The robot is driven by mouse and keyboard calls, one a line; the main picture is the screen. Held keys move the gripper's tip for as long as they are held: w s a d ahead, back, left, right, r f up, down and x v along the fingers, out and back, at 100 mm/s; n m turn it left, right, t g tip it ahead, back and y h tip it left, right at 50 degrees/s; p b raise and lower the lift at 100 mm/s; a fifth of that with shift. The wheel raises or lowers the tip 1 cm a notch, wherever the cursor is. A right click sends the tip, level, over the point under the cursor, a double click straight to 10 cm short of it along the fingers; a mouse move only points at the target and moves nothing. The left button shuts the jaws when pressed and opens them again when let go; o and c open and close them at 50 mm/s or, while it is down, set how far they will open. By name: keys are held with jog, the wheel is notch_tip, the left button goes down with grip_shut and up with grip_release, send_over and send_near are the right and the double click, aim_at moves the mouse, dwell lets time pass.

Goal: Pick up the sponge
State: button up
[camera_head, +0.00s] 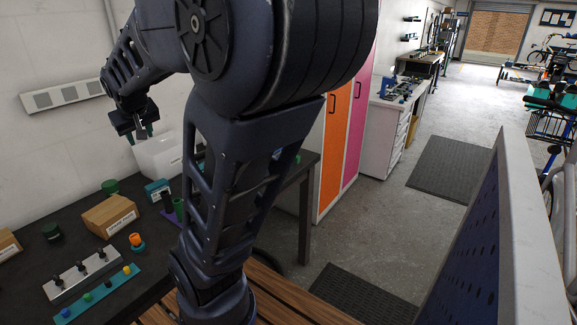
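My gripper (140,135) is at the upper left, pointing down above the black workbench (75,190), close to a white bin (163,155). Its fingers are small and dark in this view. I cannot tell whether they are open or shut, or whether anything is between them. I cannot make out a sponge for certain. A small teal block-like item (157,190) lies on the bench in front of the bin. The inside of the bin is mostly hidden from here.
On the bench are a cardboard box (109,216), a green cylinder (110,187), a dark green one (52,232), an orange-topped item (136,240) and racks with knobs (80,275). My arm hides the bench's right part. Lockers (335,150) stand behind; a blue panel (480,250) is at right.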

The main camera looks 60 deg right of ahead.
jog(key=w+d+t+h, duration=0.15)
jog(key=w+d, duration=0.35)
jog(key=d, duration=0.6)
jog(key=w+d+f+t+h, duration=0.1)
jog(key=w+d+h, duration=0.1)
jog(key=w+d, duration=0.65)
jog(key=w+d+t+h, duration=0.1)
jog(key=w+d, duration=0.2)
jog(key=d, duration=1)
jog(key=s+d+f+t, duration=0.1)
jog(key=d+f, duration=0.2)
jog(key=d, duration=0.3)
jog(key=d+f+t, duration=0.1)
jog(key=d+f, duration=0.2)
jog(key=d, duration=0.4)
jog(key=s+d+f+n+t+y, duration=0.2)
jog(key=s+d+f+y, duration=0.1)
jog(key=s+d+f, duration=1.05)
jog(key=s+d+f+t+y, duration=0.3)
jog(key=s+f+y, duration=0.1)
jog(key=s+f, duration=1.25)
jog(key=shift+m, duration=0.3)
jog(key=w, duration=0.3)
jog(key=w+r, duration=0.1)
jog(key=w, duration=0.5)
jog(key=shift+w+r, duration=0.1)
jog(key=shift+r, duration=0.05)
